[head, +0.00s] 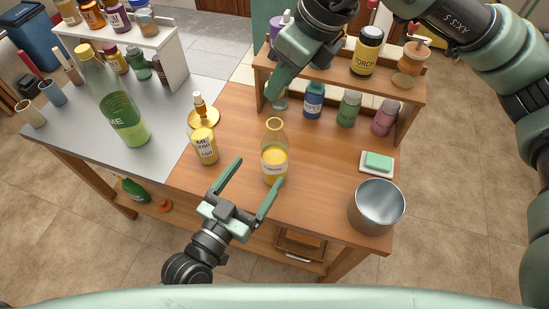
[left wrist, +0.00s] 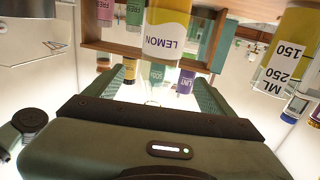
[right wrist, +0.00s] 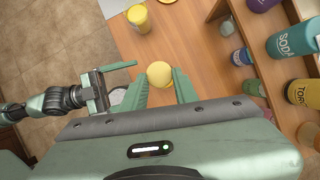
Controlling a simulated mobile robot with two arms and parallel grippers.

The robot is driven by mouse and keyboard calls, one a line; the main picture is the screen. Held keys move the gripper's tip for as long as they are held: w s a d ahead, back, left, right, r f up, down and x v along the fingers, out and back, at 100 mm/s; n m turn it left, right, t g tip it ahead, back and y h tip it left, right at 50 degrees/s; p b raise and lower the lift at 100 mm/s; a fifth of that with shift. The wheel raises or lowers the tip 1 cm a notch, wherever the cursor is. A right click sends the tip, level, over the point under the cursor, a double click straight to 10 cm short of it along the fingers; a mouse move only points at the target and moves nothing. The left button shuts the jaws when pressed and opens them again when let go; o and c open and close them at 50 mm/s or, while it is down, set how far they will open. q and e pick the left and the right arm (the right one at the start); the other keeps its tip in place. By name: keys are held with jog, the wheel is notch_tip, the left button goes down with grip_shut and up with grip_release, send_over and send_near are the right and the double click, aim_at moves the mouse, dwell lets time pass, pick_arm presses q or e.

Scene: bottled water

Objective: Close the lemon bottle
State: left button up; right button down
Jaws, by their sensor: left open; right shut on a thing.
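The lemon bottle (head: 274,163) stands upright on the wooden top, with yellow contents and a clear open neck. It also shows upside down in the left wrist view (left wrist: 167,28). My left gripper (head: 261,171) is open, its fingers spread at the bottle's near side; I cannot tell if they touch it. My right gripper (head: 273,92) is above and behind the bottle, pointing down. In the right wrist view its fingers are shut on a round yellow piece (right wrist: 160,74), which looks like a stopper. That piece is hidden in the head view, and it hides the bottle in the right wrist view.
A yellow measuring bottle (head: 205,144) stands left of the lemon bottle, before a gold-coloured dispenser (head: 203,112). A tall green bottle (head: 118,105) is farther left. A metal pot (head: 377,207) and a soap dish (head: 377,162) are right. A shelf (head: 340,82) with several jars stands behind.

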pick_arm(q)
jog(key=x, duration=1.1)
jog(key=shift+w+d, duration=0.15)
jog(key=shift+w, duration=0.15)
grip_shut()
pick_arm(e)
send_over(276, 119)
jog(key=shift+s+d+f, duration=0.1)
jog(key=shift+d+f, duration=0.05)
jog(key=shift+f, duration=0.7)
jog(key=shift+s+d+f, duration=0.1)
jog(key=shift+d+f, duration=0.05)
jog(key=shift+f, duration=0.65)
jog(key=shift+s+d+f, duration=0.1)
jog(key=shift+d+f, duration=0.05)
jog(key=shift+f, duration=0.7)
pick_arm(q)
jog(key=shift+f, duration=0.1)
pick_arm(e)
jog(key=shift+f, duration=0.85)
jog(key=shift+f, duration=0.6)
